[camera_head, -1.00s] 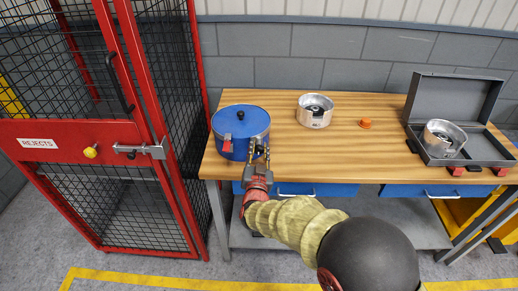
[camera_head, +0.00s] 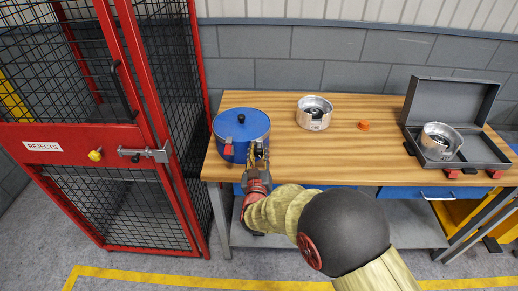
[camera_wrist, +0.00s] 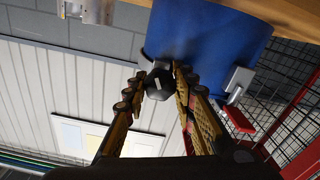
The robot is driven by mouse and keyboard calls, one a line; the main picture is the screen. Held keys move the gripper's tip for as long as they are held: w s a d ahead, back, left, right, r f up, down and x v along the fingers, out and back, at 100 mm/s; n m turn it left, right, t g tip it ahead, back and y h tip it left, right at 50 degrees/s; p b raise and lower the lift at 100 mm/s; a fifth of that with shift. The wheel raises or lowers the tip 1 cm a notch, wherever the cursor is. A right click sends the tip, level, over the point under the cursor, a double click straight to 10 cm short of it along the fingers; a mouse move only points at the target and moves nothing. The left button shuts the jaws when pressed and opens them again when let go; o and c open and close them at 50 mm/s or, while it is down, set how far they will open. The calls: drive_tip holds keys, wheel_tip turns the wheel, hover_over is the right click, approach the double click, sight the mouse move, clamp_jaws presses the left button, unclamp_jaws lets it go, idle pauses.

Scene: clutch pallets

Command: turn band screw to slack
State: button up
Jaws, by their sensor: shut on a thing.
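A blue drum (camera_head: 240,122) with a lid and a black top knob stands at the left end of the wooden bench. The band screw (camera_wrist: 160,84) shows in the wrist view as a dark hexagonal head with a pale mark, on the drum's side. My gripper (camera_head: 257,154) is at the drum's front right side. In the wrist view my gripper (camera_wrist: 159,80) is shut on the screw head, one finger on each side. In the head view my fingers hide the screw.
Two metal clutch parts are in view, one on the bench (camera_head: 314,114) and one in an open grey case (camera_head: 484,149). An orange cap (camera_head: 363,126) lies between them. A red mesh cage (camera_head: 92,150) marked REJECTS stands close on the left.

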drive_tip(key=n+p, duration=0.2)
drive_tip(key=n, duration=0.2)
drive_tip(key=shift+a+n, duration=0.1)
drive_tip(key=shift+n, duration=0.3)
drive_tip(key=n+p, duration=0.2)
drive_tip(key=n, duration=0.1)
drive_tip(key=shift+n, duration=0.3)
drive_tip(key=n+p, duration=0.3)
drive_tip(key=n, duration=0.4)
drive_tip(key=shift+f+p, duration=0.1)
drive_tip(key=shift+p, duration=0.2)
drive_tip(key=n+p, duration=0.1)
drive_tip(key=n, duration=0.3)
drive_tip(key=shift+p, duration=0.3)
drive_tip(key=n+p, duration=0.2)
drive_tip(key=n, duration=0.2)
drive_tip(key=shift+f, duration=0.1)
drive_tip(key=n+p, duration=0.2)
drive_tip(key=n, duration=0.3)
drive_tip(key=shift+f+n, duration=0.1)
drive_tip(key=shift+n, duration=0.3)
drive_tip(key=shift+f+n, duration=0.1)
drive_tip(key=shift+n, duration=0.4)
drive_tip(key=shift+s+p, duration=0.1)
drive_tip(key=shift+p, duration=0.2)
